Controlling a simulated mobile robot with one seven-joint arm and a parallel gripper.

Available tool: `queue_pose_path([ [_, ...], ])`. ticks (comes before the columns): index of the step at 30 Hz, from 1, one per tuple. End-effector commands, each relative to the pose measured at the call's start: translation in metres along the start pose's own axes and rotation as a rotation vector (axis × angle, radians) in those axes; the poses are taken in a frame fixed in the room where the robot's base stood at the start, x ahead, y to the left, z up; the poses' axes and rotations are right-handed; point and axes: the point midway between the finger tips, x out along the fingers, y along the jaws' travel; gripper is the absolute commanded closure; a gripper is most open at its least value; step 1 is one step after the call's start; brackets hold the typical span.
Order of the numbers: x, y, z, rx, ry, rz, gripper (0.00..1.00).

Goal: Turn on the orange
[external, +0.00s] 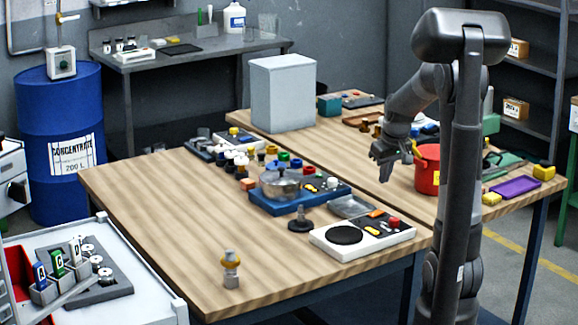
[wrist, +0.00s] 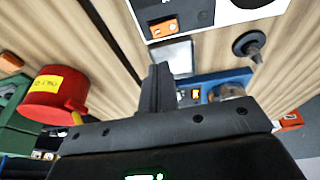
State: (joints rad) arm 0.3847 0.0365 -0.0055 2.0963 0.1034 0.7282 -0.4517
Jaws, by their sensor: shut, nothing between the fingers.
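A white device (external: 340,243) with a round black plate lies near the front right of the wooden table. It carries an orange switch (external: 376,214) and a red button (external: 393,222). In the wrist view the white device's orange switch (wrist: 164,29) shows at the top. My gripper (external: 384,172) is shut and empty, above the table behind the white device, apart from both devices. Whether any switch is on cannot be told.
A red bucket (external: 427,170) with a yellow label stands close to the right of my gripper. A dark knobbed stand (external: 300,222) and a clear grey tray (external: 350,206) lie near the devices. The table's left front is mostly clear, except a small yellow-banded piece (external: 231,268).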

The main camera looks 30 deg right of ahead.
Motion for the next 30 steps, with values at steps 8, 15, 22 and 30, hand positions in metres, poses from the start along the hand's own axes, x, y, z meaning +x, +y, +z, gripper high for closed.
queue_pose_path([
  [8, 0.058, 0.001, 0.003, 0.002, -0.004, -0.001, 1.0],
  [15, 0.084, 0.003, 0.01, 0.0, -0.001, 0.0, 1.0],
  [22, 0.088, 0.003, 0.011, 0.0, 0.001, 0.0, 1.0],
  [30, 0.091, 0.005, 0.012, 0.001, 0.0, 0.0, 1.0],
])
